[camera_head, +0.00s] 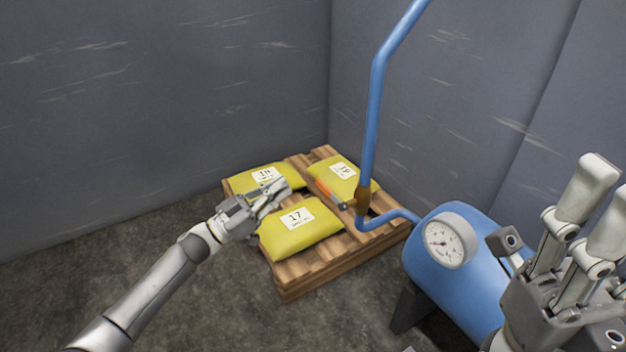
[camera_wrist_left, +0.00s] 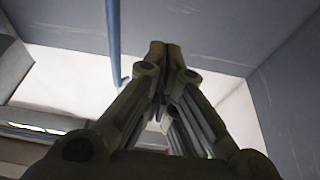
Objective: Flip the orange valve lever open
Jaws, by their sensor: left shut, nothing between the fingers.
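The orange valve lever (camera_head: 324,189) sticks out to the left and slightly up from a brass valve (camera_head: 361,198) on the blue pipe (camera_head: 372,120), crosswise to the pipe. My left gripper (camera_head: 283,187) is shut and empty. In the head view it appears over the yellow bags, a short gap to the left of the lever. The left wrist view shows its fingers (camera_wrist_left: 160,55) together, with the blue pipe (camera_wrist_left: 113,40) to their left. The lever cannot be made out there. My right gripper (camera_head: 560,205) is at the right edge, fingers spread and empty.
A wooden pallet (camera_head: 312,283) carries yellow bags (camera_head: 315,232) below the lever. A blue tank (camera_head: 470,275) with a round gauge (camera_head: 445,240) stands to the right, joined to the pipe. Grey walls (camera_head: 180,90) close the corner behind. The floor at left is clear.

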